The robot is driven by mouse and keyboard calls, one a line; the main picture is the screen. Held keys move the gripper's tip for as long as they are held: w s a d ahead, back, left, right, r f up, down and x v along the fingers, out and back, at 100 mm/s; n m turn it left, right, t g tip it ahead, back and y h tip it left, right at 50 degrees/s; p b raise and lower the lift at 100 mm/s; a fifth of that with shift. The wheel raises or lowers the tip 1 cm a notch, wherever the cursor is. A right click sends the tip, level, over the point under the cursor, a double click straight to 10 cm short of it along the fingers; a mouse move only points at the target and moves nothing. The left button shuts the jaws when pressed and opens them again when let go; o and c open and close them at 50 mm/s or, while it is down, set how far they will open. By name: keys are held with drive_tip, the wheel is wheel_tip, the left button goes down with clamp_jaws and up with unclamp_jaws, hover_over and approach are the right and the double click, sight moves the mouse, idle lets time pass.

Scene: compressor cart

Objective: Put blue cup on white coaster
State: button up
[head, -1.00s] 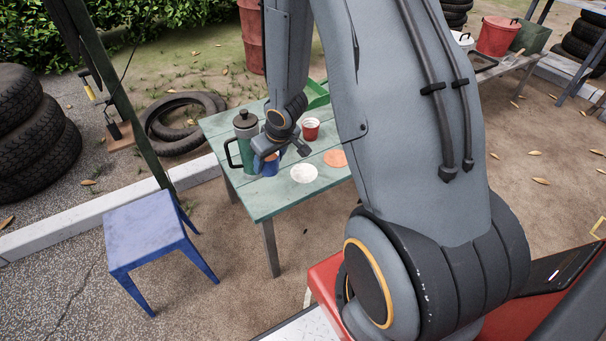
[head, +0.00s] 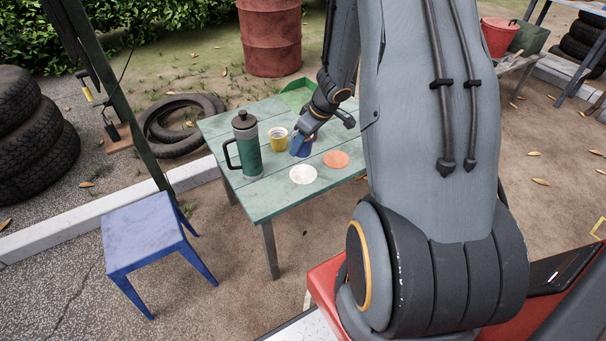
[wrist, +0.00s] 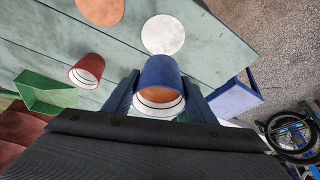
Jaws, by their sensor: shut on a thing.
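The blue cup (wrist: 160,80) is between the two fingers of my gripper (wrist: 157,98) in the wrist view, and the fingers are shut on it. I cannot tell how high the cup is above the table.
An orange coaster (head: 336,159) lies right of the white one. A green flask with a handle (head: 247,147) and a yellow cup (head: 279,140) stand to the left. A red cup (wrist: 87,70) and a green tray (wrist: 46,95) show in the wrist view. A blue stool (head: 146,232) stands front left.

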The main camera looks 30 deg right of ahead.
wheel_tip(320, 180, down, 10)
drive_tip(key=b, duration=0.5)
drive_tip(key=shift+d, duration=0.1)
drive_tip(key=shift+f, duration=0.1)
drive_tip(key=o, duration=1.2)
drive_tip(key=shift+c, duration=0.2)
